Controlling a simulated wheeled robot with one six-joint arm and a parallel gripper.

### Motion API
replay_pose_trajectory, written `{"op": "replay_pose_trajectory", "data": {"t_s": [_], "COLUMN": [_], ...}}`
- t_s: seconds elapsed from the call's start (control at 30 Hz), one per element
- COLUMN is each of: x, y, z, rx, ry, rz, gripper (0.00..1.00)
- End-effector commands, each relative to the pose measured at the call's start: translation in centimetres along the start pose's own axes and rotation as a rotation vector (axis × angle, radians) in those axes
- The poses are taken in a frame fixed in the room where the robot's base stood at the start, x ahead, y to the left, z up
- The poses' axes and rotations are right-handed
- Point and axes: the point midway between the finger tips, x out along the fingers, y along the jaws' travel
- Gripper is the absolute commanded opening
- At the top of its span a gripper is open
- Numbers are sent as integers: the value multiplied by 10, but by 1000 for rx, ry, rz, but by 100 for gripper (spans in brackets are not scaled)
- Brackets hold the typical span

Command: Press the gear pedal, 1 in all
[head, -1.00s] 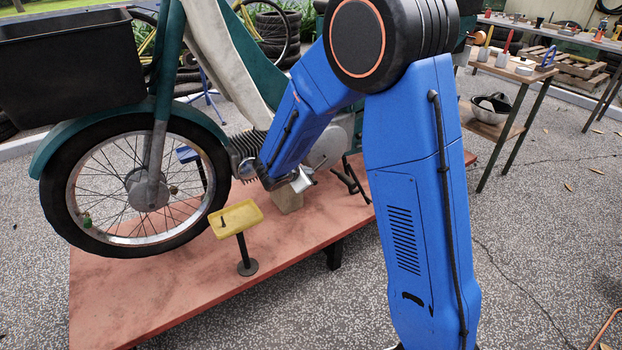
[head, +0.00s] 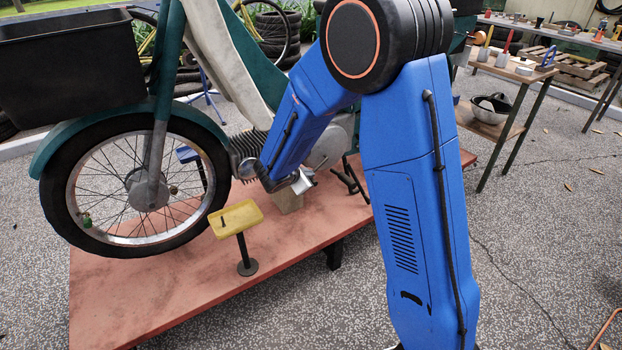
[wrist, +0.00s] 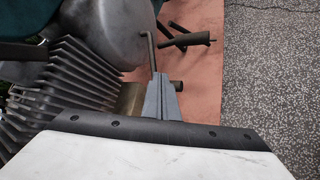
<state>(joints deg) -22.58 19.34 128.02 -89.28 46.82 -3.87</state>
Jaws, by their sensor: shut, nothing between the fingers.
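A thin bent metal lever (wrist: 151,50), which looks like the gear pedal, stands out beside the round engine cover (wrist: 108,28) in the wrist view. Its lower end meets the tips of my gripper (wrist: 160,80) in the picture; I cannot tell whether they touch. My gripper is shut and empty, pointing at the lever. In the head view my gripper (head: 304,182) is low beside the engine, partly hidden by my own arm. I cannot make out the lever clearly there.
A dark peg with a thick grip (wrist: 190,40) lies just right of the lever. Engine cooling fins (wrist: 62,80) are close on the left.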

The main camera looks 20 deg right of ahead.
Motion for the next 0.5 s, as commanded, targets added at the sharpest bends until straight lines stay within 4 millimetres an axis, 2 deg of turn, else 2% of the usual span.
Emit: {"op": "replay_pose_trajectory", "data": {"t_s": [0.5], "x": [4], "y": [-3], "z": [-2], "rx": [0], "ry": [0], "rz": [0], "gripper": [0]}}
